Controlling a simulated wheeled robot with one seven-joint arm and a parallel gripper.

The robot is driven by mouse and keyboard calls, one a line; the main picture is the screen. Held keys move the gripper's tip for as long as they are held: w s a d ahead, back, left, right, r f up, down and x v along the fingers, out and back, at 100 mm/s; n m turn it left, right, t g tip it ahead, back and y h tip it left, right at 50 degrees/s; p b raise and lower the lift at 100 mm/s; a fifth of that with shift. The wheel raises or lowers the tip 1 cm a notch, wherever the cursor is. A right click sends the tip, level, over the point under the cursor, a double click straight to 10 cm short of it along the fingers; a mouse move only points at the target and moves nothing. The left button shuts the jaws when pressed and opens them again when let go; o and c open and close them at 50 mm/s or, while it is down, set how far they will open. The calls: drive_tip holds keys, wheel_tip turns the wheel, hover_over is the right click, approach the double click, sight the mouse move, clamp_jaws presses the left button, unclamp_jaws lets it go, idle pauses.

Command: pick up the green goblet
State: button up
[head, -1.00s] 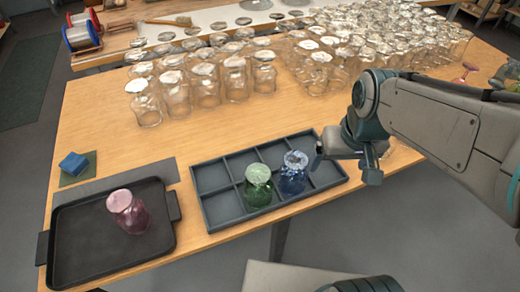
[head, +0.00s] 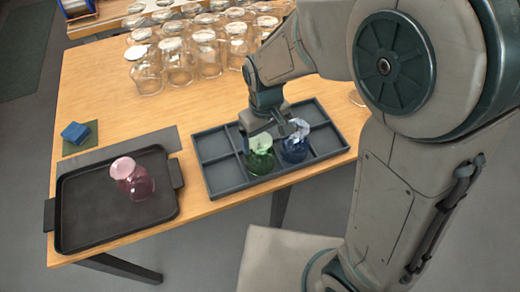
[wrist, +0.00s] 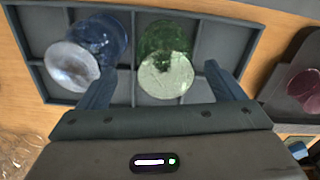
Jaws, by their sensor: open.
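The green goblet (head: 260,160) stands in a front compartment of the grey divided tray (head: 222,187), its pale disc-shaped end up. My gripper (head: 265,133) is open just above and behind it in the head view. In the wrist view the green goblet (wrist: 165,62) lies between my two spread fingers (wrist: 160,72), with a gap on each side; whether the fingers are down at its height I cannot tell. The blue goblet (head: 295,148) stands in the compartment to the right, close to a finger. In the wrist view the blue goblet (wrist: 88,50) is beside my left finger.
A black tray (head: 85,222) with a pink goblet (head: 132,180) is at the left. A blue block (head: 75,132) rests on a green pad. Many clear glasses (head: 180,60) crowd the back of the wooden table (head: 95,100). Other tray compartments look empty.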

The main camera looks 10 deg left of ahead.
wheel_tip(320, 180, down, 2)
drive_tip(key=shift+f, duration=0.2)
drive_tip(key=f, duration=0.2)
drive_tip(key=a+f, duration=0.1)
drive_tip(key=f, duration=0.1)
drive_tip(key=shift+w+a+f, duration=0.15)
drive_tip(key=shift+w+f, duration=0.05)
drive_tip(key=shift+f, duration=0.35)
drive_tip(key=c, duration=0.9)
